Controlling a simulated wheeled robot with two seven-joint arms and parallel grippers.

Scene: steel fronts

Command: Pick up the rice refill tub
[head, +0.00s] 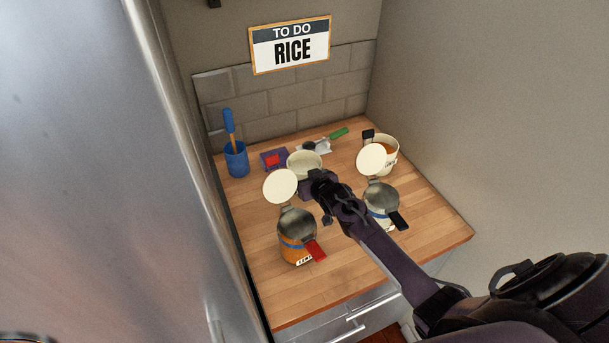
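A pale tub (304,158) with whitish contents stands near the middle of the wooden counter; its lower front is partly hidden by my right gripper. Its label is not readable here, but the pale contents look like rice. My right gripper (316,192) is at the near side of this tub, very close to it; I cannot tell whether it touches or how far its fingers are apart. My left gripper is not in view.
Two open jars stand in front: an orange-filled jar (293,251) with a red clip and a pale-filled jar (381,216) partly behind my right arm. A steel front (90,170) borders the left.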

